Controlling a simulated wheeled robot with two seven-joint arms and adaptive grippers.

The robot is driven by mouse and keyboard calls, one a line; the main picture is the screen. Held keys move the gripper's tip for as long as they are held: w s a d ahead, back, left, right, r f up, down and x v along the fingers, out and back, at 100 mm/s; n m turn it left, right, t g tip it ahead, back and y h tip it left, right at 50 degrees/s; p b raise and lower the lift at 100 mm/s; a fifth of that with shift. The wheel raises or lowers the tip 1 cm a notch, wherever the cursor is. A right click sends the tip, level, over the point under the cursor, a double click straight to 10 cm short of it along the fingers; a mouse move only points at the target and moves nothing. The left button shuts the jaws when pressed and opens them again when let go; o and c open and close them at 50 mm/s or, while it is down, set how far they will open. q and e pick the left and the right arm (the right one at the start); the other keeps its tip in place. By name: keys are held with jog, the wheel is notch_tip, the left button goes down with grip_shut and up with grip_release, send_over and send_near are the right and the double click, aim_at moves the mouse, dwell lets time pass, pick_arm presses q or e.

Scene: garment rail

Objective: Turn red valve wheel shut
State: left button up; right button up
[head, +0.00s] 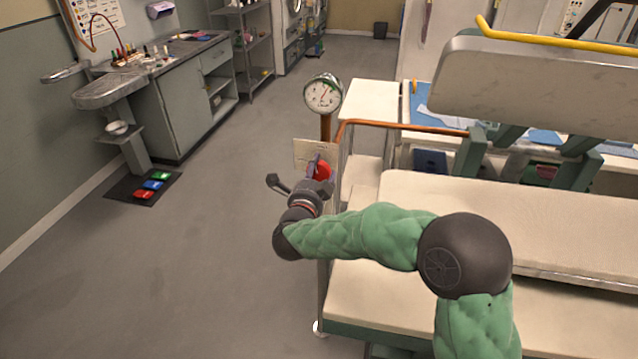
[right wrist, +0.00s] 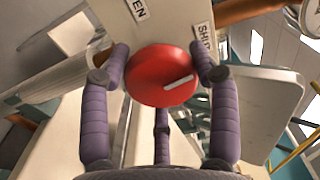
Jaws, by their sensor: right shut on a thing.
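The red valve wheel (right wrist: 160,76) is in the middle of the right wrist view, with a white line on its face. The line points right and slightly up, below the "SHUT" label (right wrist: 203,36). Another label (right wrist: 137,9) shows only "EN". My right gripper (right wrist: 160,68) is shut on the wheel, with purple fingers at its left and right sides and a third finger below. In the head view, my right gripper (head: 319,165) is at the wheel (head: 325,171), which is partly hidden by it. My left gripper is not in view.
A round gauge (head: 323,93) stands above the valve plate (head: 302,152). A copper pipe (head: 400,127) runs right from there. A cream padded bench (head: 560,215) lies to the right. Open grey floor (head: 190,260) is on the left, before a counter (head: 150,70).

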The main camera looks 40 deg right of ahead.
jog(key=shift+w+a+f+m+b, duration=0.1)
jog(key=shift+a+f+m+b, duration=0.15)
jog(key=shift+m+b, duration=0.45)
jog(key=shift+b, duration=0.4)
jog(key=shift+r, duration=0.15)
jog(key=o, duration=1)
jog(key=shift+o, duration=0.7)
jog(key=shift+w+m, duration=0.2)
jog(key=shift+m, duration=0.1)
jog(key=shift+s+r, duration=0.1)
jog(key=shift+d, duration=0.1)
